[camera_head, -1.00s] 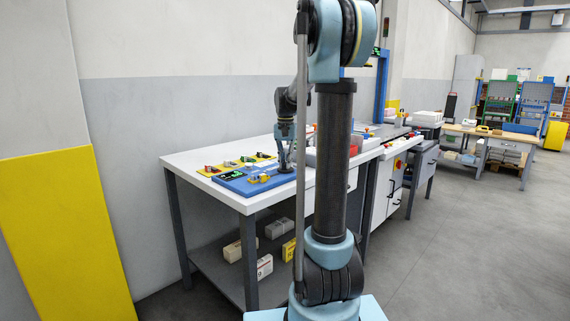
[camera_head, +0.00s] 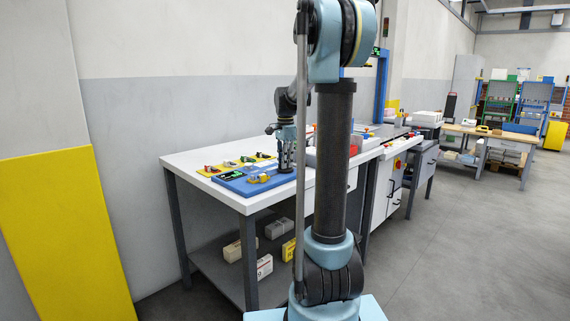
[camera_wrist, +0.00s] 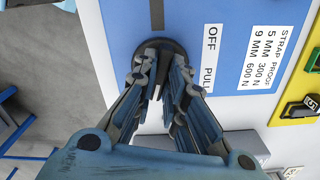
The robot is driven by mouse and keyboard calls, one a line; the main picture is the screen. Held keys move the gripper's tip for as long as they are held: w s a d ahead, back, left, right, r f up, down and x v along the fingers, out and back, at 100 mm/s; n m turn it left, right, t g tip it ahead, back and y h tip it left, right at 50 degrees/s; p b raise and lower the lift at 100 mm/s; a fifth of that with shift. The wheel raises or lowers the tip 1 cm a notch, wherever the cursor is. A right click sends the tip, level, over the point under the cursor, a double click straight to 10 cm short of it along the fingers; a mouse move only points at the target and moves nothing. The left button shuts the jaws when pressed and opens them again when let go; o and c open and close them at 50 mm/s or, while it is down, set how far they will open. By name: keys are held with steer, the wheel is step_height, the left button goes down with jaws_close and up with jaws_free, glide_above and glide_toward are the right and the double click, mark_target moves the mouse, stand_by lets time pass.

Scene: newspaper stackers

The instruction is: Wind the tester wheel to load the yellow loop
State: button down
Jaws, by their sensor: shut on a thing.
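The tester is a flat blue board (camera_head: 229,184) on the near end of the white bench. A small green readout (camera_head: 232,176) shows on it, too small to read. A small yellow piece (camera_head: 262,179) on the board looks like the loop; its shape is unclear. My gripper (camera_head: 285,168) points down at the board's right part. In the wrist view my gripper (camera_wrist: 163,65) is shut on a dark round wheel (camera_wrist: 152,42), whose lower part the fingers hide. A dark slot (camera_wrist: 157,14) runs above it.
Yellow trays with small coloured parts (camera_head: 230,163) lie behind the board; a yellow one with a green part (camera_wrist: 303,108) shows at the wrist view's right edge. Bins stand right of my gripper. Boxes (camera_head: 265,266) lie on the lower shelf. The bench's front edge (camera_head: 205,189) is clear.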

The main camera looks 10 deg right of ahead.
steer(key=shift+w+m, duration=0.1)
steer(key=shift+m, duration=0.3)
steer(key=c, duration=1.6)
jaws_free()
steer(key=shift+c, duration=0.2)
steer(key=shift+r, duration=0.1)
step_height(320, 180, up, 12)
steer(key=shift+f, duration=0.2)
